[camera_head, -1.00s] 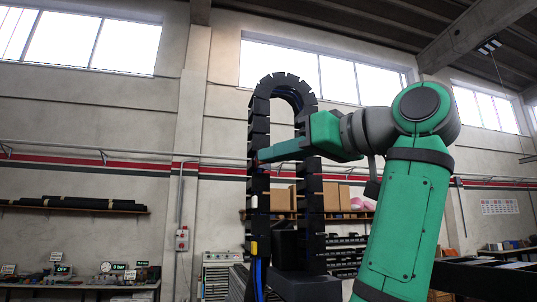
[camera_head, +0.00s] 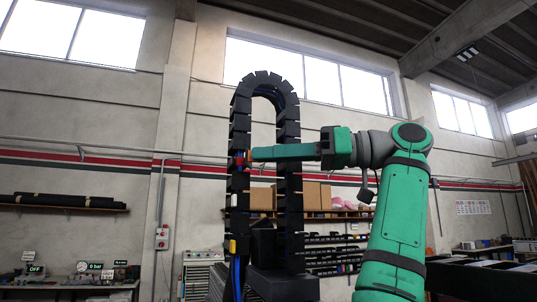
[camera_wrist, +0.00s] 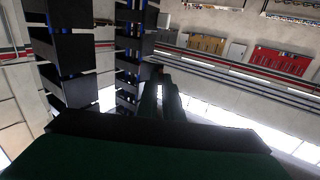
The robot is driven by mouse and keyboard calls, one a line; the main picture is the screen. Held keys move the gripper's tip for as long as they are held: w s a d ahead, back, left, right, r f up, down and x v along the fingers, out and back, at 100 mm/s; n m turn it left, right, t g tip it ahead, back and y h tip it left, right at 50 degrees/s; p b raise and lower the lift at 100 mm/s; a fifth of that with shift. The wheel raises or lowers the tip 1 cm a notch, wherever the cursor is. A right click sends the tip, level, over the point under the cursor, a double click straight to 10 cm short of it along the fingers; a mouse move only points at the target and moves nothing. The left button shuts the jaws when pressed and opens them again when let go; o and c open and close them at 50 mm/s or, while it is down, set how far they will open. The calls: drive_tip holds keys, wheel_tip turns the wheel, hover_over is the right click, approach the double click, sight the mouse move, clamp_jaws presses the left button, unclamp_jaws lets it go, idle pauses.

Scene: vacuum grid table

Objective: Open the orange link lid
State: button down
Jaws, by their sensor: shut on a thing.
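A tall black cable chain (camera_head: 239,125) stands as an upright arch with blue hoses inside its links. The orange link lid (camera_head: 240,160) is a small orange-red patch on its left column, at my fingertips; blue shows beside it. My gripper (camera_head: 251,156) reaches level from the right, its green fingers shut on the lid. The lid's exact angle is too small to tell. In the wrist view my gripper (camera_wrist: 157,73) points up the picture past the chain's black links (camera_wrist: 70,52); the lid cannot be made out there.
The chain's right column (camera_head: 289,190) stands close below my fingers. A yellow link part (camera_head: 232,246) sits lower on the left column. Shelves with boxes (camera_head: 312,195) and a workbench (camera_head: 75,287) stand behind. The space above my gripper is clear.

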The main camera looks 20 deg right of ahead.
idle(0.5)
drive_tip(key=c, duration=1.9)
unclamp_jaws()
drive_tip(key=shift+a, duration=0.1)
